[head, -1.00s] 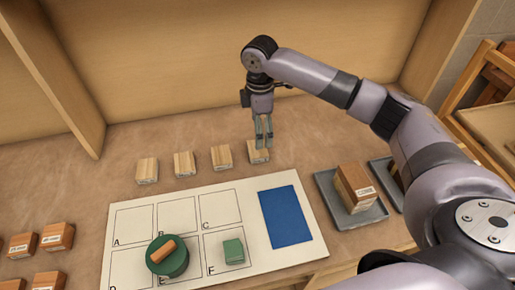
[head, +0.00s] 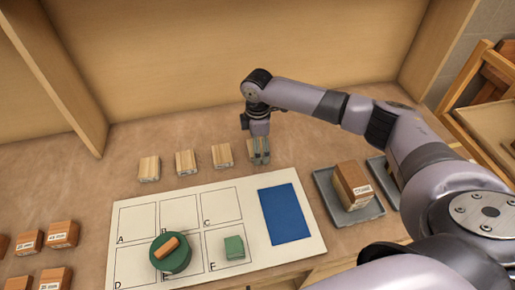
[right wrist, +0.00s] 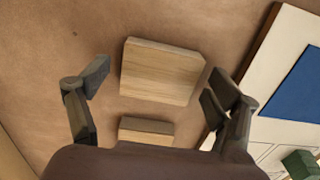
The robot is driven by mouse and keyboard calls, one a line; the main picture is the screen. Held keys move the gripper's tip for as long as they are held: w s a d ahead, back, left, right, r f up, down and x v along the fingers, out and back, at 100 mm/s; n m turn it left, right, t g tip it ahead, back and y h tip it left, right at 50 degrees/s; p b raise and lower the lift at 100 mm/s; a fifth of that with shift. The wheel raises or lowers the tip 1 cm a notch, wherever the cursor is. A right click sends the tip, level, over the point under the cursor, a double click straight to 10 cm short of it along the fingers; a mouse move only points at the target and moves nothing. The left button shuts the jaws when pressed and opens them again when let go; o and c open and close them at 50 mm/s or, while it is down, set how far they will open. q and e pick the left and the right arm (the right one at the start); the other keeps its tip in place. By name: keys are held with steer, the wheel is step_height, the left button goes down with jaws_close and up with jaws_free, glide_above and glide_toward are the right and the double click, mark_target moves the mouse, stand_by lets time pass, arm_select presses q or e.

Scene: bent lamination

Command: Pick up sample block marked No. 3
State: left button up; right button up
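Several pale wooden sample blocks stand in a row behind the white board: the far left block (head: 149,169), the second block (head: 186,162), the third block (head: 222,156) and the far right block (head: 253,148). Their markings are too small to read, so I cannot tell which is No. 3. My right gripper (head: 260,158) is down at the far right block, pointing downward and partly hiding it. In the right wrist view my open right gripper (right wrist: 156,88) has its fingers on either side of a pale block (right wrist: 160,70), with gaps visible. My left gripper is out of view.
The white lettered board (head: 138,192) carries a blue rectangle (head: 283,214), a green round piece (head: 171,255) with an orange-brown piece on it, and a green block (head: 234,247). A grey tray (head: 362,215) holds a brown block (head: 352,186). Brown blocks (head: 63,233) sit at left.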

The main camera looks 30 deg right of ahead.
steer(key=c, duration=1.1)
steer(key=shift+r, duration=0.15)
